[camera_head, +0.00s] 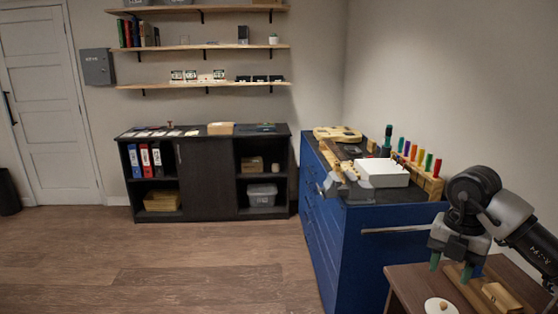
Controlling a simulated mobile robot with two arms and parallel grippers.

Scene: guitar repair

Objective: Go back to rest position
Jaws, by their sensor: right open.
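My right gripper (451,267) is at the lower right, with its arm coming in from the right edge. Its two green-tipped fingers point down and stand apart, so it is open. It hangs over a small brown wooden table (402,287). Wooden pieces (502,297) lie on the table below and beside the fingers; I cannot tell whether the fingers touch any of them. A round white disc with a tan middle (441,307) lies near the table's front. My left gripper is not in view.
A blue workbench (345,245) stands behind, bearing a white box (383,173), a guitar body (337,134) and a rack of coloured-handle tools (432,180). A black cabinet (206,180) and shelves (200,84) line the far wall. The wooden floor (150,260) at left is clear.

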